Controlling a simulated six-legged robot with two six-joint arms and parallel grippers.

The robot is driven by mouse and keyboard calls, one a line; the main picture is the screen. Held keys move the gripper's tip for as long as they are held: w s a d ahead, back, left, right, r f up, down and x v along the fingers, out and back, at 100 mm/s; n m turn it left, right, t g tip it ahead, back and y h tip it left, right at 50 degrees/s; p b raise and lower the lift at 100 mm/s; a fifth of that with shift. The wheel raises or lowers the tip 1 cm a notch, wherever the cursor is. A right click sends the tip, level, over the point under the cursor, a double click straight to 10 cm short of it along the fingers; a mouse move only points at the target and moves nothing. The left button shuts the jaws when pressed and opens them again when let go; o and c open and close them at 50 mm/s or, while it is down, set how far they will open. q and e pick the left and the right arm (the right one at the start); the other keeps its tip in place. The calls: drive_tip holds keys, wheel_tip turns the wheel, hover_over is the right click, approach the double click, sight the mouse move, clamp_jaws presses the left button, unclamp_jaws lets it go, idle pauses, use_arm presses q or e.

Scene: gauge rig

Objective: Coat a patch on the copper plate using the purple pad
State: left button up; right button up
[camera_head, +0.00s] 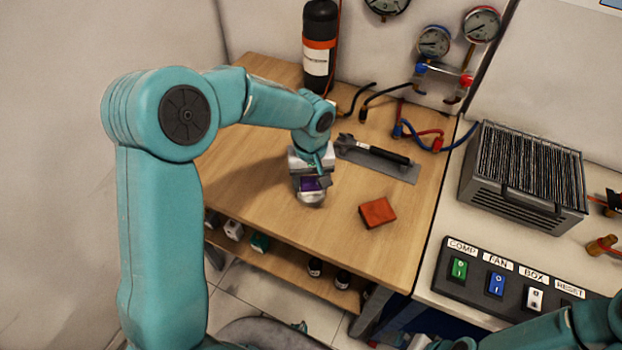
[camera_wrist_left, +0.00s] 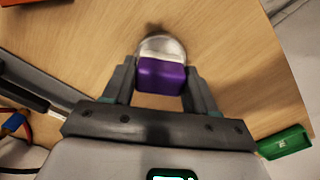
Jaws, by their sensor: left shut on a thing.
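My left gripper (camera_head: 314,184) is shut on the purple pad (camera_head: 309,185). The wrist view shows the pad (camera_wrist_left: 161,77) between both fingers. A round silver dish (camera_head: 311,199) is right at the pad, and its rim (camera_wrist_left: 162,44) shows just beyond the pad in the wrist view. I cannot tell whether the pad touches it. A flat red-orange square (camera_head: 377,212), which looks like the copper plate, lies on the wooden table to the right of the gripper. A corner of it shows at the top left of the wrist view (camera_wrist_left: 14,8). My right gripper is out of view.
A wrench with a black handle (camera_head: 388,155) lies on a grey mat (camera_head: 402,172) behind the plate. A black cylinder (camera_head: 319,50) and hoses stand at the back. A finned box (camera_head: 523,184) and a switch panel (camera_head: 512,284) are on the right. The table's front is clear.

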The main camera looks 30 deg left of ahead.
sight(311, 180)
use_arm(q)
drive_tip(key=shift+f, duration=0.1)
drive_tip(key=shift+r+p, duration=0.55)
drive_tip(key=shift+r, duration=0.2)
drive_tip(key=shift+r+p, duration=1.75)
drive_tip(key=shift+r, duration=1.1)
drive_tip(key=shift+f, duration=0.1)
